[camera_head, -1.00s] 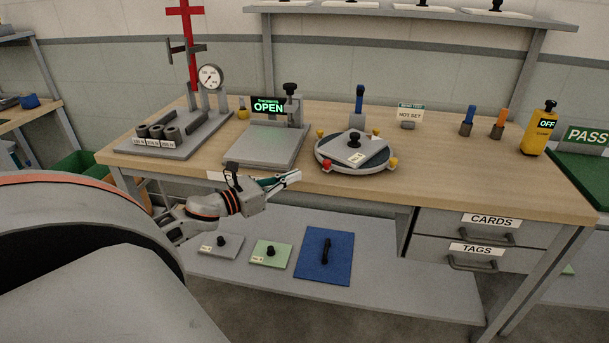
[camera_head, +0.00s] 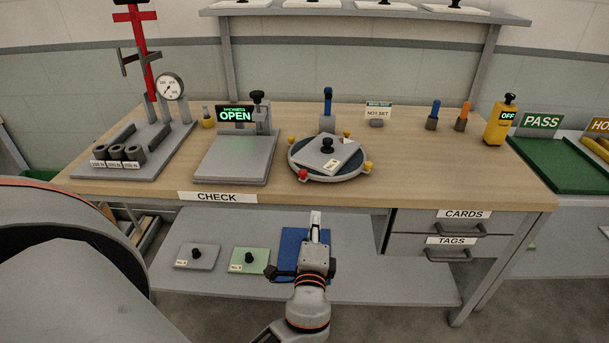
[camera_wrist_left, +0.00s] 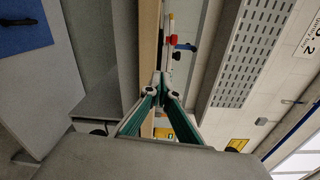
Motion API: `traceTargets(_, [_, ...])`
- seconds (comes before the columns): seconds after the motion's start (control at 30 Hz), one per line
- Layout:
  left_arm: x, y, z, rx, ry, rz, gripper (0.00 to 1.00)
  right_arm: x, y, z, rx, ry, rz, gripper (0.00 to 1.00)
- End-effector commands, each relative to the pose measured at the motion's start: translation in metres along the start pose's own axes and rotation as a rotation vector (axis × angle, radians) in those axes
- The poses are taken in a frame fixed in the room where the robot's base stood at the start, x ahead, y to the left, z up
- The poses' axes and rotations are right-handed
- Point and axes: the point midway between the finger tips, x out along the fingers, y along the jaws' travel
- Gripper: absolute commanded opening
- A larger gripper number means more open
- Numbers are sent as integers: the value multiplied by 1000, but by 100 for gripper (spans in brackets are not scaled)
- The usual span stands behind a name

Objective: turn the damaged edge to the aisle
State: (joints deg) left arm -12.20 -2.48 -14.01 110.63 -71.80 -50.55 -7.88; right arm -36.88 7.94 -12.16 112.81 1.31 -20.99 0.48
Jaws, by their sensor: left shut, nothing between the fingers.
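A round turntable (camera_head: 341,177) stands on the bench. A grey plate (camera_head: 345,151) with a black knob and a small label lies on it, set at an angle. One red knob (camera_head: 303,174) and several yellow knobs (camera_head: 368,167) sit around the rim; the red one is at the front left. I cannot make out a damaged edge. My left gripper (camera_head: 315,219) is shut and empty, in front of the bench and below the turntable in the picture. Its closed fingers (camera_wrist_left: 162,84) show in the left wrist view, apart from the red knob (camera_wrist_left: 173,38). My right gripper is not in view.
A flat press with an OPEN display (camera_head: 235,115) stands left of the turntable. A blue-handled post (camera_head: 327,108) is behind it. The bench front edge carries a CHECK label (camera_head: 217,197). Below are a lower shelf (camera_head: 180,276) with plates and two drawers (camera_head: 440,232).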

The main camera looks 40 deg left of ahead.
Motion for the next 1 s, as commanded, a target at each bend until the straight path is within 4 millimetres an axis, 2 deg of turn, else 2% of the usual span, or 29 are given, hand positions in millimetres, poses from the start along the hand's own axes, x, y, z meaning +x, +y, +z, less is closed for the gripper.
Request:
traceTargets(0.03, [-6,-12,-5,-54,-24,-3,0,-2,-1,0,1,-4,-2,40])
traceTargets(0.1, [-12,-20,-9,-103,-47,-8,0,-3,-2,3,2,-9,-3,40])
traceTargets(0.27, [-10,-26,-10,-139,-65,-14,0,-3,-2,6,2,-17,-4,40])
traceTargets(0.47, [20,-28,-8,-137,-63,-16,0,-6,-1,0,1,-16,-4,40])
traceTargets(0.8, [86,-28,-4,-134,-63,-15,0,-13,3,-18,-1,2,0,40])
traceTargets(1.0, [104,-24,17,-133,-62,-13,0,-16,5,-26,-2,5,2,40])
